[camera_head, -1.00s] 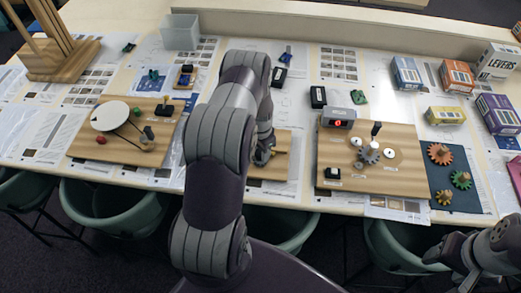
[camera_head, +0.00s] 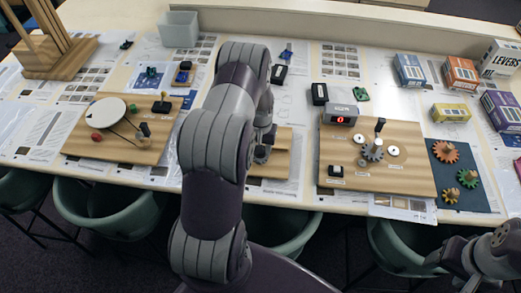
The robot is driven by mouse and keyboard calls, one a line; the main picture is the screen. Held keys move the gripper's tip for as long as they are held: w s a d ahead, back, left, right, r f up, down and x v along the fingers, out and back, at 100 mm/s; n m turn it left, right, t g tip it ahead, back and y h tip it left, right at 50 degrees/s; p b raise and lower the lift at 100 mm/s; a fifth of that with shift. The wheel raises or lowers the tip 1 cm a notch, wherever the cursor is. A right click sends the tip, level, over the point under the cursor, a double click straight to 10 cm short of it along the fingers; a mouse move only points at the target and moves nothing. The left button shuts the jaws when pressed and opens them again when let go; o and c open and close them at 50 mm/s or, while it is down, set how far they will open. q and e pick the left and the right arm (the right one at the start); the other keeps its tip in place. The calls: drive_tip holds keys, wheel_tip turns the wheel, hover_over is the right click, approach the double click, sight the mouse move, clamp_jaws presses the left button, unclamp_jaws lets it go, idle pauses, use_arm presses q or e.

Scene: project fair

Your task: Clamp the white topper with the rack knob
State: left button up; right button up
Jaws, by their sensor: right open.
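My left arm crosses the middle of the head view, and its gripper (camera_head: 264,146) is low over the middle wooden board (camera_head: 270,170). The arm hides much of that board, and I cannot see the fingertips clearly. I cannot make out the white topper or the rack knob; they may be behind the arm. My right gripper (camera_head: 442,262) is at the bottom right, open, in front of the table edge and away from the boards.
The left board (camera_head: 85,145) carries a white disc (camera_head: 107,112). The right board (camera_head: 400,180) carries gears and a red display (camera_head: 341,120). Loose gears lie on a dark mat (camera_head: 480,195). Boxes (camera_head: 461,75) stand at the back right. Chairs (camera_head: 120,215) line the front edge.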

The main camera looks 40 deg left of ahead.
use_arm(q)
drive_tip(key=n+b, duration=0.2)
drive_tip(key=n, duration=0.4)
drive_tip(key=shift+f, duration=0.1)
drive_tip(key=n+b, duration=0.2)
drive_tip(key=n, duration=0.4)
drive_tip(key=shift+n, duration=0.4)
drive_tip(key=n+b, duration=0.1)
drive_tip(key=n, duration=0.5)
drive_tip(key=n+b, duration=0.1)
drive_tip(key=n, duration=0.2)
drive_tip(key=shift+n, duration=2.1)
drive_tip(key=o, duration=1.1)
drive_tip(key=shift+c, duration=0.2)
